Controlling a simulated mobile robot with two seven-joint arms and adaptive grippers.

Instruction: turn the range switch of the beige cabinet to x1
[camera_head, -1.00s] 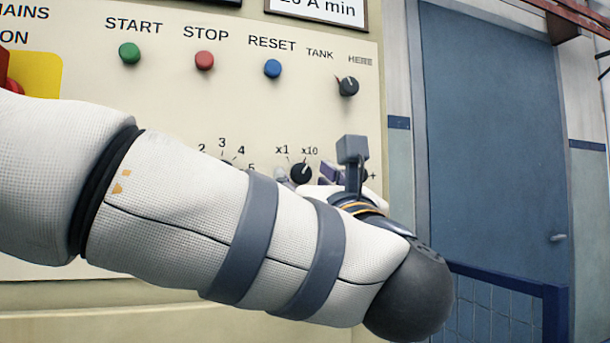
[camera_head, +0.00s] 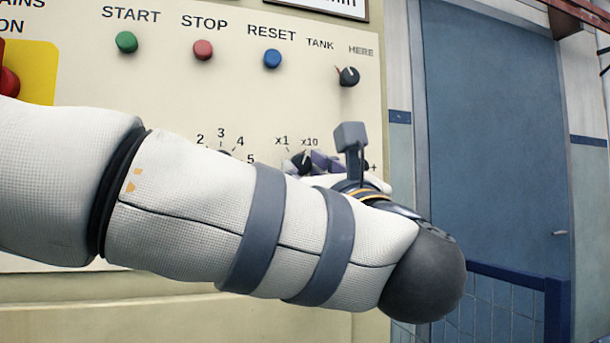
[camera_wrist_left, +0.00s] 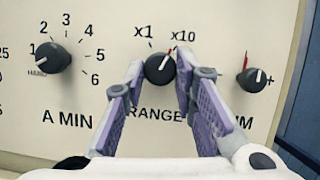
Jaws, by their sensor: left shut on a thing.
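The beige cabinet (camera_head: 240,105) fills the left and middle of the head view. Its range switch (camera_wrist_left: 157,70) is a round black knob above the word RANGE in the left wrist view, with x1 at its upper left and x10 at its upper right. The knob's pointer line leans up and right, towards x10. My left gripper (camera_wrist_left: 160,66) has its purple-padded fingers on both sides of the knob, shut on it. In the head view the switch (camera_head: 301,160) is partly hidden by the fingers and my left forearm. My right gripper is out of view.
The A MIN knob (camera_wrist_left: 52,57) sits left of the switch and a knob with a red mark (camera_wrist_left: 251,81) sits to its right. Green (camera_head: 126,42), red (camera_head: 203,50) and blue (camera_head: 272,58) buttons are above. A blue door (camera_head: 495,150) and railing (camera_head: 510,277) are at the right.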

